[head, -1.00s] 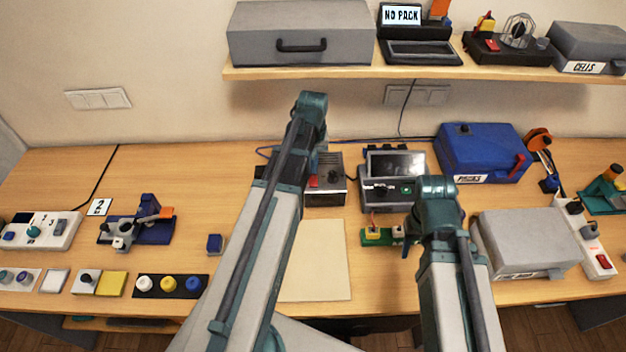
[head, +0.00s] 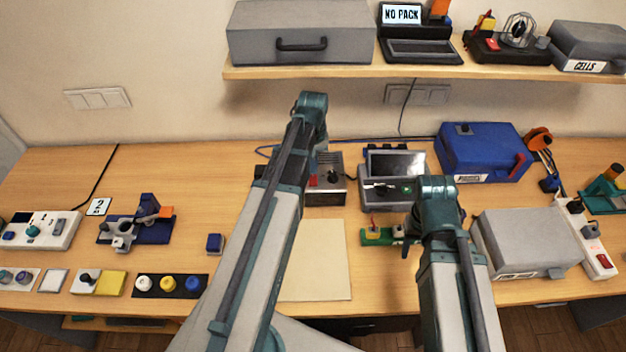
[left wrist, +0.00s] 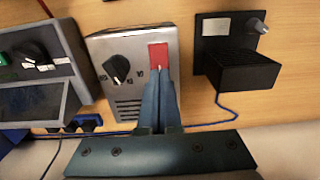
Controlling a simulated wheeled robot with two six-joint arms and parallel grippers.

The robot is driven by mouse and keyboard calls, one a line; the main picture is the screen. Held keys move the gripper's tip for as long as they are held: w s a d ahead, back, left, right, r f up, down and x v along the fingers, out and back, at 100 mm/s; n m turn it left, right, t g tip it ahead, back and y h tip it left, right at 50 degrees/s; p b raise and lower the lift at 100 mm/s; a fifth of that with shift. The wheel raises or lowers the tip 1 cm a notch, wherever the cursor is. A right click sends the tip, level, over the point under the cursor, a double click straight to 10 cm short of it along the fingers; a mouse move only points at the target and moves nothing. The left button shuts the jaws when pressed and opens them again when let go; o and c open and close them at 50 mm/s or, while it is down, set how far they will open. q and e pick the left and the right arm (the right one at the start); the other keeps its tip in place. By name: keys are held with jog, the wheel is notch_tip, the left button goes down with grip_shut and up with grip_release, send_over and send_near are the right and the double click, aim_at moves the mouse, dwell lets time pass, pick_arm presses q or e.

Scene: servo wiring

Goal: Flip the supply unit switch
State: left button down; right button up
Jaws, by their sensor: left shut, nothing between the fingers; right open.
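The supply unit (head: 327,193) is a grey metal box with a black knob and a red switch (head: 313,181), standing at the back middle of the table. It also shows in the left wrist view (left wrist: 119,97), with its red switch (left wrist: 158,55) at the right of the top face. My left gripper (left wrist: 160,74) is shut and empty, its tips at the near edge of the switch; I cannot tell whether they touch. In the head view my left arm hides part of the unit. My right gripper (head: 409,246) hangs open by the green board, mostly hidden by its arm.
A grey screen unit (head: 393,190) stands close to the right of the supply unit. A black finned block (left wrist: 245,73) sits on its other side, with a blue wire nearby. A cream mat (head: 316,265) lies clear in front.

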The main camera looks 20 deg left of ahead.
pick_arm(q)
jog(key=shift+f+b, duration=0.75)
jog(key=shift+f, duration=0.05)
jog(key=shift+r, duration=0.2)
notch_tip(320, 180, up, 7)
jog(key=p, duration=0.7)
jog(key=shift+f, duration=0.1)
jog(key=shift+d+f, duration=0.1)
dwell(0.4)
jog(key=s+d+f+m+b, duration=0.3)
jog(key=s+d, duration=0.4)
jog(key=d, duration=0.3)
jog(key=s+d+f+m+y+b, duration=0.1)
jog(key=s+d+f+m+b, duration=0.3)
jog(key=d, duration=0.7)
jog(key=s+m, duration=0.2)
jog(key=s, duration=0.1)
jog(key=shift+s+d+f, duration=0.15)
jog(key=shift+s+d, duration=0.15)
